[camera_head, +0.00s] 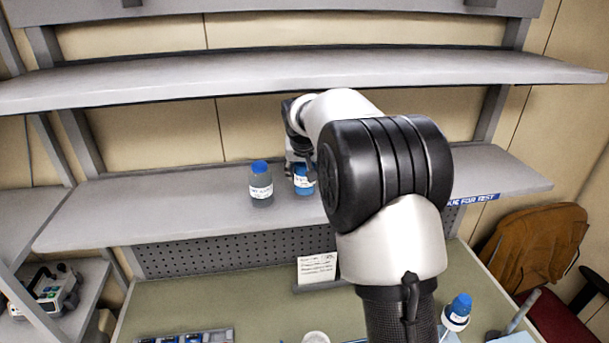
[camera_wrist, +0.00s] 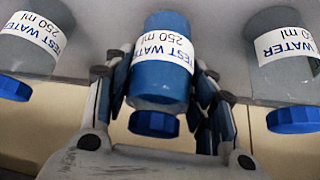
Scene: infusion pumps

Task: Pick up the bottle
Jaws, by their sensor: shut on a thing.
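The bottle (camera_wrist: 160,82) between my fingers is blue, with a blue cap and a white "TEST WATER 250 ml" label. It appears upside down in the wrist view. My gripper (camera_wrist: 163,100) is shut on it, one finger on each side.
A grey bottle with a blue cap (camera_head: 261,188) stands on the shelf (camera_head: 150,215) just left. The wrist view shows a bottle on each side (camera_wrist: 32,45) (camera_wrist: 285,60). Another blue-capped bottle (camera_head: 457,310) is on the desk. A higher shelf (camera_head: 250,75) spans above.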

